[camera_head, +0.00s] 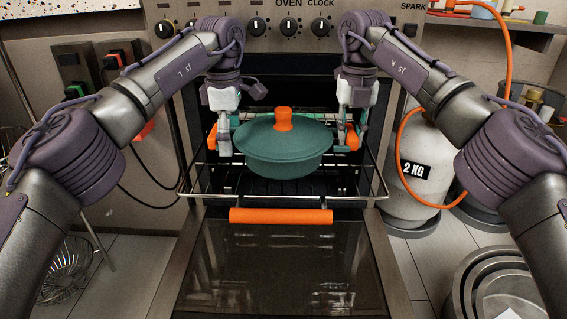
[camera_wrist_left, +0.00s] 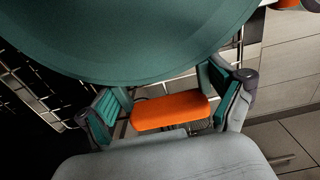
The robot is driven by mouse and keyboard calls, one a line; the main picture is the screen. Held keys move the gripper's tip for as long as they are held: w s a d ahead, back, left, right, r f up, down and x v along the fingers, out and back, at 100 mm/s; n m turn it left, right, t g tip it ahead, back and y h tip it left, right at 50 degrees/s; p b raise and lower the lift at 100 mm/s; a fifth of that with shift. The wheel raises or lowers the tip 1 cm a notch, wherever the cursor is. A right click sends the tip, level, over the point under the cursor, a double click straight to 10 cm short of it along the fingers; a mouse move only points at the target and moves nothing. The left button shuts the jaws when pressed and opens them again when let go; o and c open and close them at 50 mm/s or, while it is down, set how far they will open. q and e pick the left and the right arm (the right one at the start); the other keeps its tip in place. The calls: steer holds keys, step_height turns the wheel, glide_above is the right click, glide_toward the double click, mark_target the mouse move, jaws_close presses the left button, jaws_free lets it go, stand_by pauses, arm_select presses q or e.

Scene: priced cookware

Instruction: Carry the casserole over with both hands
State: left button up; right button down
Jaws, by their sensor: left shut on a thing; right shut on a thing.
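The casserole (camera_head: 284,160) is a teal pot with its lid (camera_head: 283,132) on and an orange knob on top. It is level, at the mouth of the open oven, over the pulled-out wire rack (camera_head: 240,196); I cannot tell whether it touches the rack. My left gripper (camera_head: 221,138) is shut on its orange left side handle (camera_head: 212,137). In the left wrist view the handle (camera_wrist_left: 170,112) lies between the fingers, beside the casserole's teal wall (camera_wrist_left: 150,40). My right gripper (camera_head: 348,137) is shut on the right side handle (camera_head: 353,138).
The oven door (camera_head: 280,265) is folded down in front, with an orange bar (camera_head: 281,216) at its upper end. A white gas cylinder (camera_head: 415,165) with an orange hose stands at right. Stacked metal pans (camera_head: 495,280) are at lower right and a wire basket (camera_head: 66,270) at lower left.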

arm_select(q)
steer(key=shift+f+b, duration=0.55)
steer(key=shift+f, duration=0.15)
arm_select(e)
steer(key=shift+f, duration=0.7)
arm_select(q)
steer(key=o, duration=1.5)
steer(key=shift+r, duration=0.2)
arm_select(e)
steer(key=c, duration=1.2)
jaws_free()
steer(key=shift+r, duration=0.15)
steer(key=shift+c, duration=0.2)
steer(key=shift+o, duration=1.1)
